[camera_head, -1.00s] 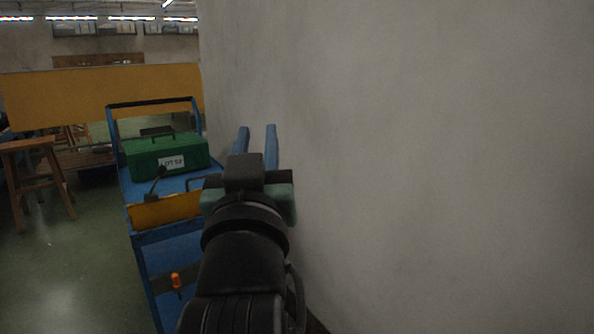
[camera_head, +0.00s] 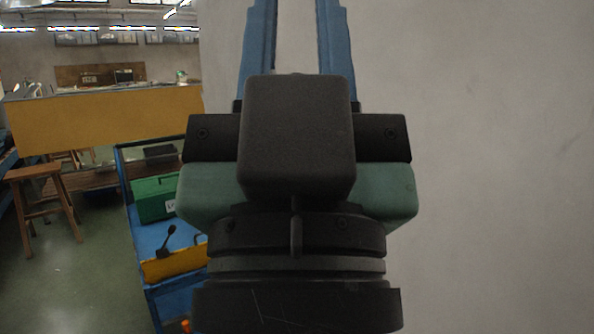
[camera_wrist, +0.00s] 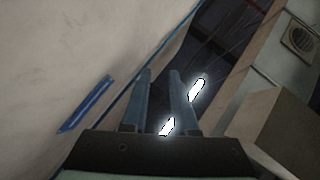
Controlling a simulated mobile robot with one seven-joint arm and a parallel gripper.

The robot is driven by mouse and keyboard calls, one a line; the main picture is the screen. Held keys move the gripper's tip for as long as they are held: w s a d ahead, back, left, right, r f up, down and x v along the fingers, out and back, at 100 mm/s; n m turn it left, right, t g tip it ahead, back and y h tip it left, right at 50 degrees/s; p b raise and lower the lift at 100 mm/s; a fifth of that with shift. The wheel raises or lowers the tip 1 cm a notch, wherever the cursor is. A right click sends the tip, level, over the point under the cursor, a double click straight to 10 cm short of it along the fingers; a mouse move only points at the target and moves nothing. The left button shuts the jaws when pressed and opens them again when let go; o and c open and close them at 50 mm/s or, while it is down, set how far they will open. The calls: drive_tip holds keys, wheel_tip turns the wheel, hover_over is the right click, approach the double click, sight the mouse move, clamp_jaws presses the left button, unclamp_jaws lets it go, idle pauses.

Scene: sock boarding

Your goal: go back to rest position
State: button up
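My gripper (camera_head: 295,40) is raised close in front of the head camera, its two blue fingers pointing up. The fingers are apart with nothing between them, and the fingertips run out of the top of the head view. In the wrist view my gripper (camera_wrist: 160,85) also shows both fingers apart and empty, pointing up toward the ceiling and its bright lamps (camera_wrist: 197,88).
A pale wall (camera_head: 490,170) fills the right side. At left a blue cart (camera_head: 150,238) carries a green box (camera_head: 152,200). Behind it are a yellow panel (camera_head: 100,120) and a wooden stool (camera_head: 38,173). Green floor is free at lower left.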

wheel_tip(320, 180, up, 18)
drive_tip(key=p, duration=1.5)
drive_tip(key=shift+f, duration=0.15)
drive_tip(key=shift+o, duration=0.4)
drive_tip(key=shift+r+p, duration=0.25)
drive_tip(key=shift+p, duration=0.25)
drive_tip(key=shift+o, duration=1.4)
drive_tip(key=shift+d, duration=0.15)
